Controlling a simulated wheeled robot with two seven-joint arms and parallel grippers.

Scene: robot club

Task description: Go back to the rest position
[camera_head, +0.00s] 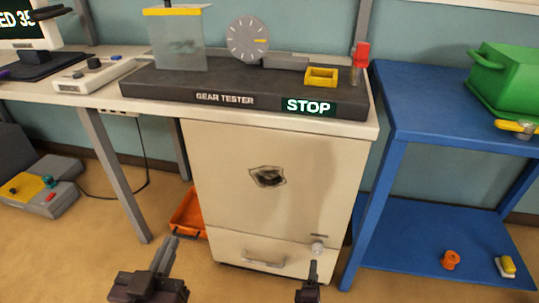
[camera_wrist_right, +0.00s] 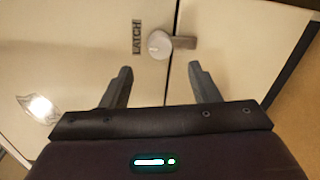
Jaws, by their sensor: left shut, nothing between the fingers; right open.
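My left gripper (camera_head: 167,254) is at the bottom of the head view, shut and empty, in front of the table area and above the floor. My right gripper (camera_head: 313,267) is at the bottom of the head view, in front of the cream cabinet (camera_head: 220,170). In the right wrist view my right gripper (camera_wrist_right: 160,80) is open with nothing between its fingers. Its fingers point at the cabinet front. A round latch knob (camera_head: 318,248) is on the cabinet's lower right; it also shows in the right wrist view (camera_wrist_right: 159,44), beyond the fingertips, under a LATCH label.
The gear tester (camera_head: 180,90) stands on the table, its sign reading STOP. A blue shelf (camera_head: 420,130) stands right, with a green bin (camera_head: 508,80). An orange bin (camera_head: 187,215) is on the floor left of the cabinet. A grey box (camera_head: 50,197) is far left.

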